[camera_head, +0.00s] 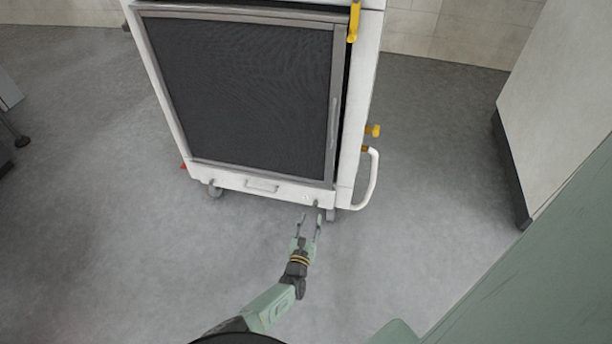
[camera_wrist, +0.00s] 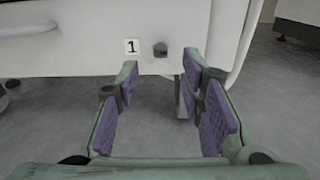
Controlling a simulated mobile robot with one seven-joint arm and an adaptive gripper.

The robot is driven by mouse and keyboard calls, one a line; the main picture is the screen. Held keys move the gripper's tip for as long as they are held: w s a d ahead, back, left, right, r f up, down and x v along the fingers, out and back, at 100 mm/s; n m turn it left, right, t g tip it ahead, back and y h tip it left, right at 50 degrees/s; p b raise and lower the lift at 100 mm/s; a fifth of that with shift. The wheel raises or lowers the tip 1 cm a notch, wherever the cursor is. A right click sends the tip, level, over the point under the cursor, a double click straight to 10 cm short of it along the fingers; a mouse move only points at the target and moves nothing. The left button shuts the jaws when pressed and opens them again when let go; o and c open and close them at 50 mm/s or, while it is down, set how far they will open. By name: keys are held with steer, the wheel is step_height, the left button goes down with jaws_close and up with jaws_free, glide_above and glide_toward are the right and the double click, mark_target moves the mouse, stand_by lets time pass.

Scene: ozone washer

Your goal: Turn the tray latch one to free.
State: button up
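The tray latch one (camera_wrist: 160,49) is a small dark knob on the white lower front panel, right of a label marked 1 (camera_wrist: 132,46). In the head view the latch (camera_head: 316,203) is a tiny dark spot at the panel's lower right. My gripper (camera_head: 311,216) is open and empty just in front of that corner. In the wrist view its purple-padded fingers (camera_wrist: 160,78) stand apart, with the latch beyond and slightly above the gap. They do not appear to touch it. The tray front (camera_head: 230,182) appears flush with the washer's bottom.
The white washer (camera_head: 359,100) stands on casters, its dark mesh door (camera_head: 240,90) above the tray. A tray handle (camera_head: 262,186) lies left of the latch. Surrounding grey floor (camera_head: 120,270) is clear.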

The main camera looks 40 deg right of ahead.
steer(key=v, duration=0.6)
stand_by(0.7)
